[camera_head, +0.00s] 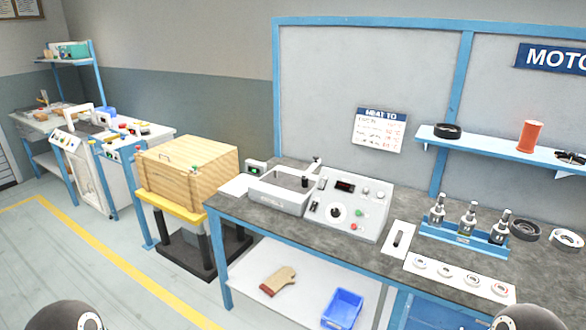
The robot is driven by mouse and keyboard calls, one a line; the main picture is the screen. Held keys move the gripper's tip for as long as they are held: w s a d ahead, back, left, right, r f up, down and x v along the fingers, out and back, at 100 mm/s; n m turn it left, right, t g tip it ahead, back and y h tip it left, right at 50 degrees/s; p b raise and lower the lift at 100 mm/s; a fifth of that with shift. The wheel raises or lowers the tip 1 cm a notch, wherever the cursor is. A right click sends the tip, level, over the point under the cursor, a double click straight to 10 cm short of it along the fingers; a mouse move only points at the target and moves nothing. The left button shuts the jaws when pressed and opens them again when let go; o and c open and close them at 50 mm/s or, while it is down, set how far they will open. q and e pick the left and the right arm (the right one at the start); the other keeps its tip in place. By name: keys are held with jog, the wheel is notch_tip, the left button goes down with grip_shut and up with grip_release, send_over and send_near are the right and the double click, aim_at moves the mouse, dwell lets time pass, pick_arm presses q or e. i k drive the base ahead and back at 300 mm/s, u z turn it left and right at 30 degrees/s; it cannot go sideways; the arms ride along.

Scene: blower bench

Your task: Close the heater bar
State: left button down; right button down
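A light grey heater unit (345,211) with a sloped control panel, a dark display and several knobs and buttons stands on the grey bench. At its left is a shallow grey open-topped section (276,196) with a short dark post (305,181) in it. A slim light upright piece (316,164) stands at its back right corner. Which of these parts is the heater bar, and whether it is open, I cannot tell at this size. Neither gripper shows; only dark rounded parts of my arms show at the bottom left and bottom right edges.
A white strip (459,276) with several rings lies in front. A wooden crate (187,173) is at left. A blue bin (342,309) and brown glove (278,281) lie on the lower shelf.

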aim_at(317, 161)
jog(key=z, duration=0.15)
jog(key=i, duration=1.7)
jog(key=u, duration=0.75)
jog(key=k, duration=0.95)
jog(key=u, duration=0.2)
jog(key=i, duration=0.95)
jog(key=z, duration=0.1)
